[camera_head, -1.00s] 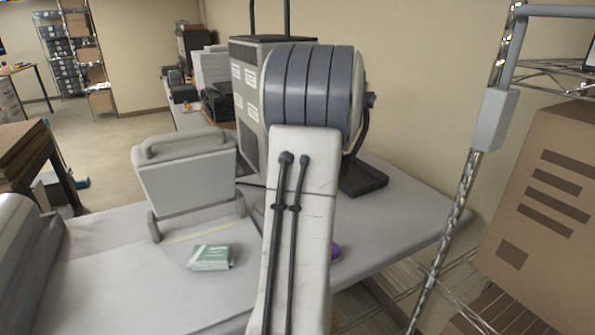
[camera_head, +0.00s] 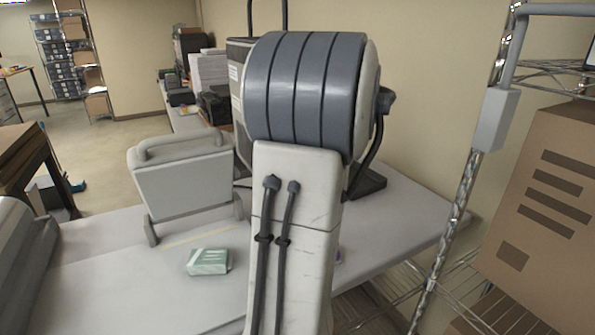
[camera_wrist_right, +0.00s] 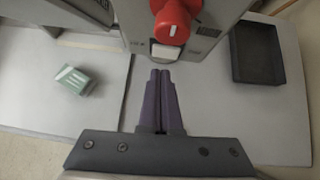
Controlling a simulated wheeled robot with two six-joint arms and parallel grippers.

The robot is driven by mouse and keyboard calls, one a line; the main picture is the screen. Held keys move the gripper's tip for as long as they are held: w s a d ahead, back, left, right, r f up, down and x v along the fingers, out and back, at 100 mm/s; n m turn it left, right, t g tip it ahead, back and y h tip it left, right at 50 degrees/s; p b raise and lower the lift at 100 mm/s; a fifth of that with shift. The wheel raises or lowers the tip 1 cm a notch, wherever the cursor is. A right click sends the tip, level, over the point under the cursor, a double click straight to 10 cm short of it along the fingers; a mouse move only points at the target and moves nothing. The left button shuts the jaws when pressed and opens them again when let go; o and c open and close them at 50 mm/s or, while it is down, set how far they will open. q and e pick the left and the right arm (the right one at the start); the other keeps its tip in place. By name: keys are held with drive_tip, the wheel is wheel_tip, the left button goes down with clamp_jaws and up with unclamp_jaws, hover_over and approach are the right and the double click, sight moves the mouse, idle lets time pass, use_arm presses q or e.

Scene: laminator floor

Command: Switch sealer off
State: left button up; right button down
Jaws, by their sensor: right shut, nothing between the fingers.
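In the right wrist view, a grey machine (camera_wrist_right: 205,51) carries a red knob (camera_wrist_right: 173,25) with a white mark and a pale switch-like block (camera_wrist_right: 165,52) below it. My right gripper (camera_wrist_right: 160,72) is shut and empty, its purple fingertips just below the block in the picture. I cannot tell whether they touch it. In the head view my right arm hides the machine's front, and its tall cabinet (camera_head: 236,80) shows behind. Only a sliver of purple shows beside the arm. No label tells which machine is the sealer. My left gripper is not in view.
A light grey device with a handle (camera_head: 182,180) stands on the table (camera_head: 130,270). A green and white box (camera_head: 208,262) lies in front of it and also shows in the wrist view (camera_wrist_right: 76,79). A black tray (camera_wrist_right: 257,53) is at right. A wire rack with a carton (camera_head: 545,200) stands right.

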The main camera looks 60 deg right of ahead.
drive_tip(key=c, duration=1.5)
unclamp_jaws()
drive_tip(key=shift+v, duration=1.2)
drive_tip(key=shift+c, duration=0.2)
drive_tip(key=o, duration=0.5)
drive_tip(key=shift+s+a, duration=0.2)
drive_tip(key=shift+a, duration=0.05)
drive_tip(key=o, duration=0.5)
drive_tip(key=shift+f+n+b, duration=0.3)
drive_tip(key=shift+b, duration=0.25)
drive_tip(key=shift+o, duration=0.7)
wheel_tip(320, 180, down, 6)
drive_tip(key=n+t+b, duration=0.3)
drive_tip(key=n+b, duration=0.4)
drive_tip(key=shift+a+n+t+y+b, duration=0.4)
drive_tip(key=shift+a, duration=0.1)
drive_tip(key=s+d+f+n+t+h+b, duration=0.25)
drive_tip(key=s+n+t+b, duration=0.2)
drive_tip(key=n+b, duration=0.55)
drive_tip(key=w+d+n+p, duration=0.1)
drive_tip(key=w+d+p, duration=0.2)
drive_tip(key=w, duration=0.7)
drive_tip(key=shift+d+r+h+p, duration=0.25)
drive_tip(key=shift+h+p, duration=0.1)
drive_tip(key=shift+p, duration=0.55)
drive_tip(key=shift+w+t, duration=0.15)
drive_tip(key=shift+t, duration=0.1)
